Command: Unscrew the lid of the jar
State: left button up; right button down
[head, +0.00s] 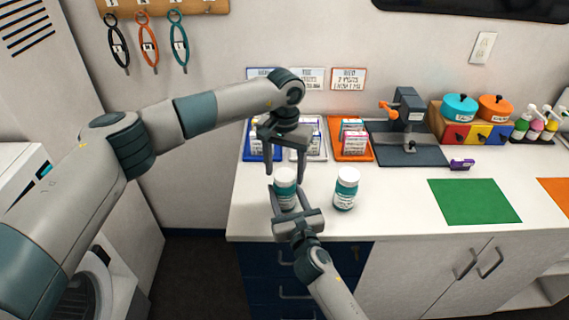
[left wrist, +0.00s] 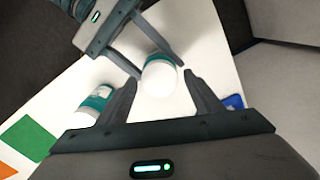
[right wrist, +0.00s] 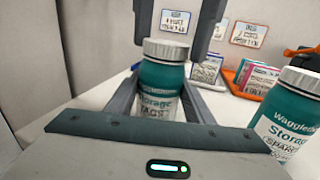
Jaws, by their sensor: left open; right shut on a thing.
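A teal jar (head: 284,194) with a white lid and a white label stands upright near the counter's front edge. It also shows in the right wrist view (right wrist: 160,82), where the label reads "Storage". My right gripper (head: 285,205) is shut on the jar's body from the front. My left gripper (head: 286,170) is open above the jar, fingers pointing down on either side of the lid. In the left wrist view the lid (left wrist: 159,77) lies between and beyond the open fingers, apart from them. The lid sits on the jar.
A second, similar jar (head: 345,188) stands close on the right. Blue, white and orange trays (head: 352,157) with small boxes stand behind. A dark press-like stand (head: 408,130) and a purple item (head: 462,165) are further right. A green mat (head: 473,201) lies flat on the white counter.

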pick_arm(q)
jog(key=shift+c, duration=0.7)
jog(key=c, duration=1)
jog(key=shift+o, duration=0.2)
